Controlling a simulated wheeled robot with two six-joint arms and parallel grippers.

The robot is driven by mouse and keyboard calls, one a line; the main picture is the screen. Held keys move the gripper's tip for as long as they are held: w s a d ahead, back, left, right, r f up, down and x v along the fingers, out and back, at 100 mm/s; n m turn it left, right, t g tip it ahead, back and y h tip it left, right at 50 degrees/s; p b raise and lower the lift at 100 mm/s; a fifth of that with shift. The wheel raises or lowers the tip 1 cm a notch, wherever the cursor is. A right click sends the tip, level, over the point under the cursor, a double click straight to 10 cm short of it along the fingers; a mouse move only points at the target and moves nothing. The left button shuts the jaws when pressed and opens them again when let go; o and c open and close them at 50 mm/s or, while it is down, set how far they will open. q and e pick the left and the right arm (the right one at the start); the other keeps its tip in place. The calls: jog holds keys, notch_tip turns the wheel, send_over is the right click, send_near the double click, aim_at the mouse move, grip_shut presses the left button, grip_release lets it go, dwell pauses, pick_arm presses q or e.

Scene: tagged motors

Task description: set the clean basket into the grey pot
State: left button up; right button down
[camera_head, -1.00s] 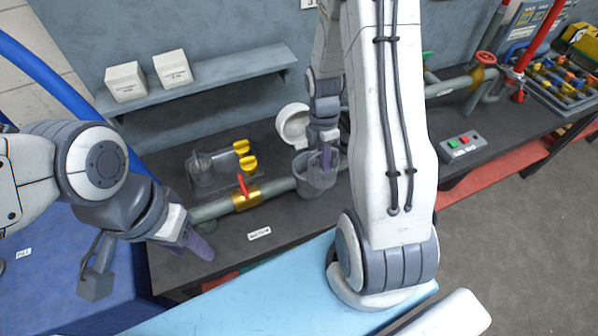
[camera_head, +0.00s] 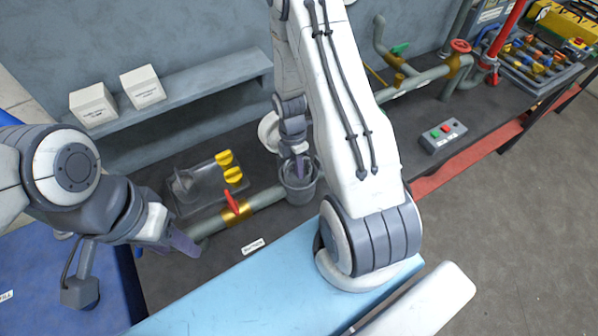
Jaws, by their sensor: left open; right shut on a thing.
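The grey pot (camera_head: 302,196) is on the dark bench, at the right end of the grey pipe. The clean basket (camera_head: 292,178) is a grey mesh, mostly hidden inside the pot's mouth. My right gripper (camera_head: 299,173) points down into the pot's mouth and is shut on the basket. How deep the basket sits, and whether it touches the bottom, I cannot tell. My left gripper (camera_head: 183,243) is open and empty, in front of the bench at the left, well apart from the pot.
A round pale lid (camera_head: 268,131) stands open behind the pot. The grey pipe (camera_head: 266,197) carries a red-handled valve (camera_head: 231,202). A button box (camera_head: 443,135) is on the right.

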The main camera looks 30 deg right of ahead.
notch_tip(320, 180, down, 3)
jog(key=shift+r, duration=0.15)
jog(key=shift+f, duration=0.3)
jog(key=c, duration=1)
grip_release()
jog(key=shift+o, duration=0.2)
